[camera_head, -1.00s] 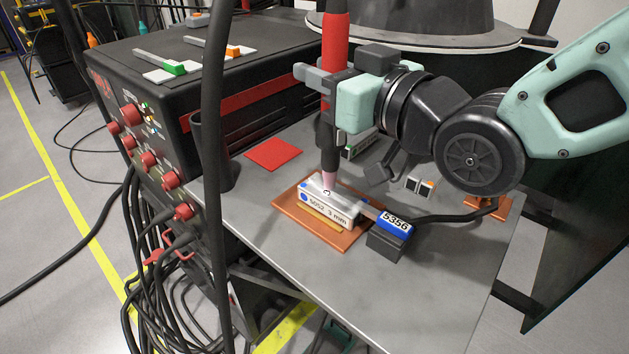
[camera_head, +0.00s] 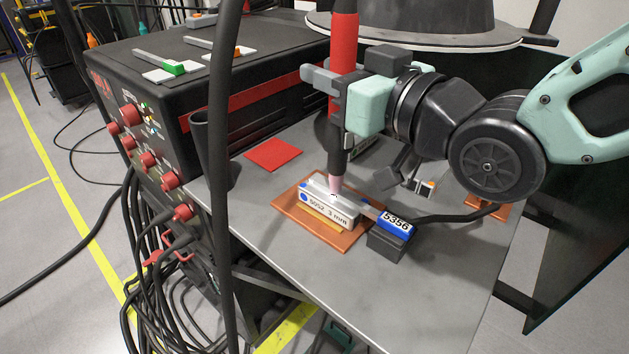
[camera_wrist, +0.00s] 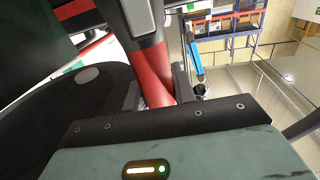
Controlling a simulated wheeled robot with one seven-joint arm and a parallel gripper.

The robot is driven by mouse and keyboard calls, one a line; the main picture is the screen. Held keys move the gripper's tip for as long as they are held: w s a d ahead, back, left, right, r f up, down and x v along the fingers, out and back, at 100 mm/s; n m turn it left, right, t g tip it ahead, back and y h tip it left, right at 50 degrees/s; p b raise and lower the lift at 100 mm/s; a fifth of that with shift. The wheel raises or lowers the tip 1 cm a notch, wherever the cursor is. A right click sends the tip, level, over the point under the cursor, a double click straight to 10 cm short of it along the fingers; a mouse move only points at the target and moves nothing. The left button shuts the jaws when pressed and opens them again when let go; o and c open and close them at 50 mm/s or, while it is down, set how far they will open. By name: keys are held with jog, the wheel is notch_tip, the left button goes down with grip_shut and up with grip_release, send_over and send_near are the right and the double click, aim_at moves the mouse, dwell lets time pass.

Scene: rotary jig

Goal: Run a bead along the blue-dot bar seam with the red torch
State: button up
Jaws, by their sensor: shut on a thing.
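My gripper (camera_head: 338,84) is shut on the red torch (camera_head: 344,45), which stands nearly upright with its pink nozzle (camera_head: 335,186) pointing down. The torch's red body (camera_wrist: 151,70) also shows between the jaws in the wrist view. The blue-dot bar (camera_head: 328,211), marked "5052 3 mm", lies on a copper-coloured plate (camera_head: 287,205). The nozzle tip is at the bar's top, near its middle; I cannot tell whether it touches. The seam is too small to make out clearly. A blue-ended filler strip marked "5356" (camera_head: 396,222) meets the bar's right end on a dark block (camera_head: 385,245).
A black welding machine (camera_head: 160,110) with red knobs stands at the left. A red square pad (camera_head: 273,154) lies behind the bar. A thick black cable (camera_head: 219,180) hangs in front. The grey table (camera_head: 420,290) is clear at the front right.

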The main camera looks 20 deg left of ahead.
jog(key=shift+w+b+v, duration=0.2)
jog(key=shift+b+v, duration=0.2)
jog(key=shift+v, duration=1.3)
dwell(1.2)
jog(key=shift+d+r, duration=0.15)
jog(key=shift+r+p, duration=0.35)
jog(key=shift+r, duration=0.2)
dwell(4.4)
